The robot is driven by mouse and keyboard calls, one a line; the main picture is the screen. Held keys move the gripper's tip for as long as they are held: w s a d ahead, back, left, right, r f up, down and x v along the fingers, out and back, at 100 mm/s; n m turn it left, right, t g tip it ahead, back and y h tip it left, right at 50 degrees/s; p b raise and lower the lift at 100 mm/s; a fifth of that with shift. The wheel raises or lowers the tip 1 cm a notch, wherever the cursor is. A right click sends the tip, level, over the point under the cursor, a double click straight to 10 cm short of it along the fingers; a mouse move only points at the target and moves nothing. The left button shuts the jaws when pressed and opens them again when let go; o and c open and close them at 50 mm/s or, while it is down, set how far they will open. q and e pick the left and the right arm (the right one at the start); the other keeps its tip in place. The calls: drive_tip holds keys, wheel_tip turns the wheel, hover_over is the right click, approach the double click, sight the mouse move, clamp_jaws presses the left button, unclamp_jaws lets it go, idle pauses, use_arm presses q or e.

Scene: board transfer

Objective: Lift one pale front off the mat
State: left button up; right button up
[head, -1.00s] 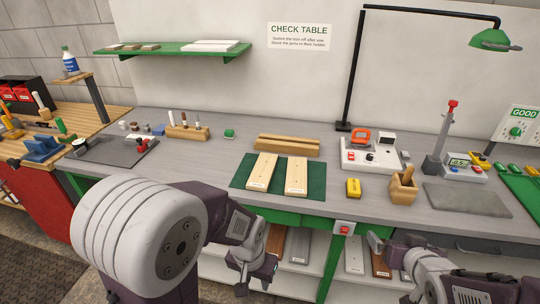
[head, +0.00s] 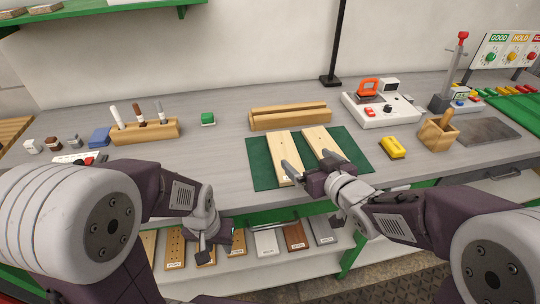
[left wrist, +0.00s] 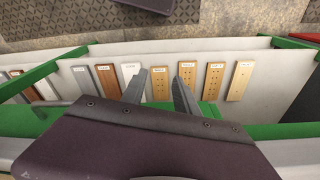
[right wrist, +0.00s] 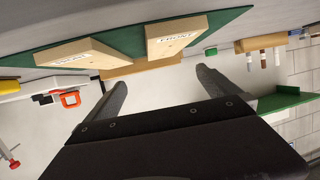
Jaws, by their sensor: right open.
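Two pale wooden fronts lie side by side on the green mat (head: 262,174): the left front (head: 283,147) and the right front (head: 317,138). In the right wrist view their near ends show at the top, one front (right wrist: 78,54) at left and the other front (right wrist: 176,36) beside it. My right gripper (head: 310,165) is open and empty at the front part of the mat, its fingers pointing toward the fronts; I cannot tell its exact height. My left gripper (head: 203,246) is low before the table edge, its fingers apart and empty in the left wrist view (left wrist: 160,85).
A yellow block (head: 392,148) and a wooden holder (head: 438,133) stand right of the mat. A wooden fence-like block (head: 290,117) lies behind it. A white device (head: 380,108) stands at back right. Below the table, a shelf holds several boards (left wrist: 160,85).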

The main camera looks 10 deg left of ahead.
sight(286, 154)
drive_tip(key=shift+a+f+b, duration=0.45)
drive_tip(key=shift+a+f, duration=0.3)
drive_tip(key=shift+a, duration=0.25)
drive_tip(key=shift+s+d+f+b, duration=0.2)
drive_tip(key=shift+d+f+b, duration=0.1)
drive_tip(key=shift+f+b, duration=0.15)
drive_tip(key=shift+w+a+f, duration=0.1)
drive_tip(key=shift+w+a, duration=0.15)
drive_tip(key=shift+a, duration=0.15)
drive_tip(key=x, duration=0.2)
drive_tip(key=shift+w+a+f+b, duration=0.1)
drive_tip(key=shift+w+f+b, duration=0.05)
drive_tip(key=shift+w+b, duration=0.15)
drive_tip(key=x, duration=0.6)
drive_tip(key=shift+b, duration=0.4)
use_arm(q)
drive_tip(key=f, duration=0.3)
drive_tip(key=shift+a+f, duration=0.25)
drive_tip(key=shift+f, duration=0.15)
use_arm(e)
drive_tip(key=shift+s, duration=0.15)
drive_tip(key=shift+c, duration=0.3)
drive_tip(key=c, duration=1.5)
